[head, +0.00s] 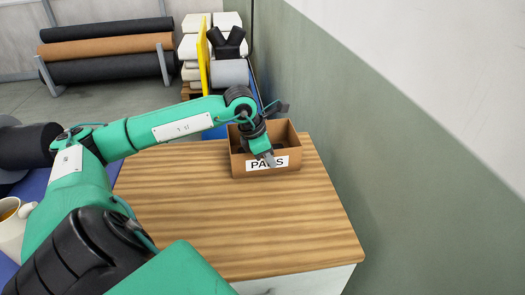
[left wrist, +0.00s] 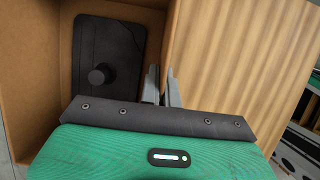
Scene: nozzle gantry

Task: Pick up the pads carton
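The pads carton (head: 239,162) is an open brown box with a white label reading PADS on its front wall. It stands at the back of the wooden tabletop. My left gripper (head: 270,160) points down at the front wall and covers part of the label. In the left wrist view, the fingers (left wrist: 162,88) are close together, one on each side of the carton's wall (left wrist: 172,35), and look shut on it. A flat black item with a round knob (left wrist: 101,75) lies inside the carton. My right gripper is not in view.
The wooden tabletop (head: 230,220) is bare in front of the carton. A grey-green wall (head: 400,180) runs along the right. A white mug (head: 12,225) stands at the left edge. Rolls on a rack (head: 105,46) and stacked white goods (head: 190,48) are behind.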

